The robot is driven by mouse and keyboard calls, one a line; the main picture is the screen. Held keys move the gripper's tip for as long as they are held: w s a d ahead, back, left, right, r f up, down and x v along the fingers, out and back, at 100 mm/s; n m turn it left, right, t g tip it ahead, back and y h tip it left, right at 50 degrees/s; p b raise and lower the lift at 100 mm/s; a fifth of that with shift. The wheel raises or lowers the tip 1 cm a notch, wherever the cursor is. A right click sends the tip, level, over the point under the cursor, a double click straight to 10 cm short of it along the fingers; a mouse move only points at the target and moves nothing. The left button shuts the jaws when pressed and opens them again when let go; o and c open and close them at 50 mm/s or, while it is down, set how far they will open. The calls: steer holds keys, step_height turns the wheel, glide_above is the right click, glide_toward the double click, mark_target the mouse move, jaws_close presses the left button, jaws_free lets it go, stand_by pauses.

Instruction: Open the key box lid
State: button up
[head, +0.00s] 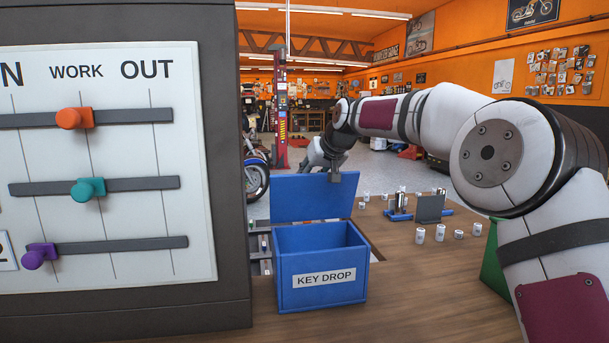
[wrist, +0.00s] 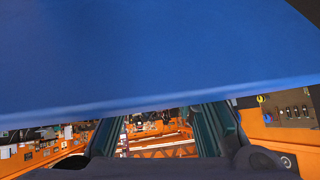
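The blue key box (head: 322,293) stands on the wooden counter with a white "KEY DROP" label on its front. Its lid (head: 305,197) is raised, standing about upright at the back of the box, so the box's inside shows. My gripper (head: 335,172) is at the lid's top edge, right of its middle. In the wrist view the lid (wrist: 150,55) fills the upper part and hides my fingertips. The two fingers show apart below the lid's edge, with a gap between them. I cannot tell whether they touch the lid.
A grey panel (head: 110,250) with coloured sliders stands close on the left. Several small metal cylinders (head: 440,233) and a blue stand with a dark plate (head: 429,209) are on the counter to the right. The counter in front of the box is bare.

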steer(key=o, duration=0.4)
steer(key=shift+w+d+f, duration=0.25)
steer(key=shift+d+f, duration=0.2)
steer(key=shift+f, duration=0.1)
steer(key=shift+o, duration=0.2)
steer(key=v, duration=1.2)
steer(key=shift+a+r, duration=0.3)
steer(key=shift+s, duration=0.15)
